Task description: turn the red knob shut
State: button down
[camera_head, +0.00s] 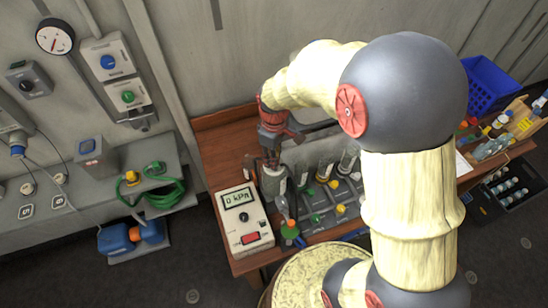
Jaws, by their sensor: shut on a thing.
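My gripper (271,160) points down over the left part of the wooden bench, just above a grey cylindrical body (273,184). It is shut on a small reddish part on top of that body, which looks like the red knob. The fingers cover most of the knob, so its turn angle cannot be told. A white meter (244,218) stands left of and in front of the grey body. Its display reads 0 kPa.
A grey rack (318,225) with glass tubes and coloured caps stands right of the gripper. My arm hides the bench's middle. A blue crate (490,85) is at right. Wall controls and a green hose (160,190) are at left.

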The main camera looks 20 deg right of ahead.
jog(key=m, duration=0.4)
jog(key=shift+b, duration=0.3)
jog(key=m, duration=0.4)
jog(key=shift+m, duration=0.3)
jog(key=m, duration=0.4)
jog(key=shift+b, duration=0.4)
jog(key=shift+m, duration=2.1)
jog(key=c, duration=1.5)
grip_release()
jog(key=shift+c, duration=0.2)
jog(key=shift+r, duration=0.1)
